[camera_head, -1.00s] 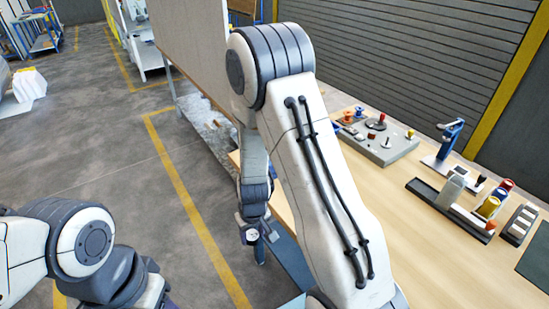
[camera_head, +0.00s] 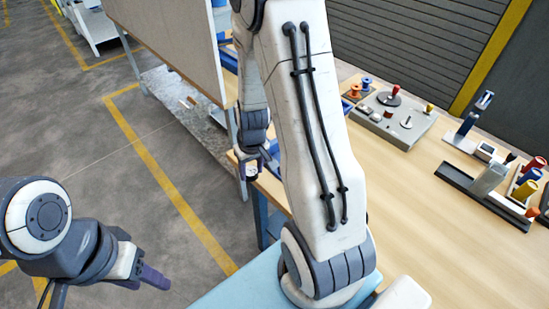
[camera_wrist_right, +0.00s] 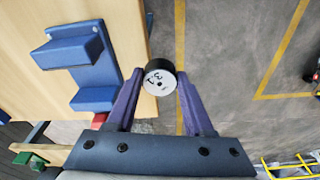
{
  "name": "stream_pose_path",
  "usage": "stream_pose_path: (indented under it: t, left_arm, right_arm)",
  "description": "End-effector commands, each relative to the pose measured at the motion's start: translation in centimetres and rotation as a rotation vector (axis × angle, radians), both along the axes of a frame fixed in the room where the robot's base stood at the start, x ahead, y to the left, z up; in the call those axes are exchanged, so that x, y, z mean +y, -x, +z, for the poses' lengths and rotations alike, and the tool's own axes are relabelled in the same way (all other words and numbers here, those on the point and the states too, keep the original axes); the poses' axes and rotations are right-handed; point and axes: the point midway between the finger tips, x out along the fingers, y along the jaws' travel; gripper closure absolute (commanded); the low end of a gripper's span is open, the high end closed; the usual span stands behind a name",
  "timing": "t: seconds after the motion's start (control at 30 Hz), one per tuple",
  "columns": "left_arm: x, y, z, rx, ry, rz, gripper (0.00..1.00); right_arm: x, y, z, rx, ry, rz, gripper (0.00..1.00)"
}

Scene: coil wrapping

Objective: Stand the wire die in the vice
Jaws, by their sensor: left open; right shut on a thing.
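The wire die (camera_wrist_right: 160,79) is a short black cylinder with a pale marked face. My right gripper (camera_wrist_right: 157,83) is shut on it, a purple finger on each side. In the head view the right gripper (camera_head: 250,166) hangs by the bench's left edge, partly hidden by my arm. A dark low base with a grey upright block (camera_head: 487,183) on the bench may be the vice. A blue two-block fixture (camera_wrist_right: 78,58) on the wooden top could also be it; I cannot tell which. My left gripper (camera_head: 152,277) is open and empty over the floor, lower left.
The wooden bench (camera_head: 420,240) has a clear middle. A grey board with pegs and spools (camera_head: 395,120) stands at its back, a blue stand (camera_head: 470,122) to its right. A tall panel (camera_head: 170,40) rises at the left. Bare floor lies left of the bench.

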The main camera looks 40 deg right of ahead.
Motion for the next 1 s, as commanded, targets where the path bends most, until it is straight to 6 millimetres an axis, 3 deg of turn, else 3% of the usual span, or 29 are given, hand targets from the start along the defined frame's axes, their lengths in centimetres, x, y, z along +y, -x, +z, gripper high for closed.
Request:
stream_pose_path:
  t: [0.03,0.2,0.33,0.5,0.67,1.0]
  left_arm:
    - [0.0,0.0,-0.6,0.000,0.000,0.000,0.50]
    - [0.0,0.0,-1.4,0.000,0.000,-0.001,0.50]
    - [0.0,0.0,-1.8,0.000,0.000,-0.001,0.50]
    - [0.0,0.0,-1.9,0.000,0.000,-0.001,0.50]
    - [0.0,0.0,-1.2,0.000,0.000,-0.001,0.50]
    - [0.0,0.0,0.9,0.000,0.000,0.000,0.50]
  right_arm:
    - [-2.8,0.5,1.0,-0.011,0.004,-0.046,1.00]
    - [-9.4,4.1,4.4,-0.009,0.004,-0.134,1.00]
    - [-12.5,6.9,6.4,-0.007,0.006,-0.181,1.00]
    - [-14.0,8.6,7.5,-0.004,0.004,-0.204,1.00]
    - [-13.5,6.6,6.4,0.002,0.000,-0.198,1.00]
    - [-11.9,-0.7,2.0,0.000,0.002,-0.198,1.00]
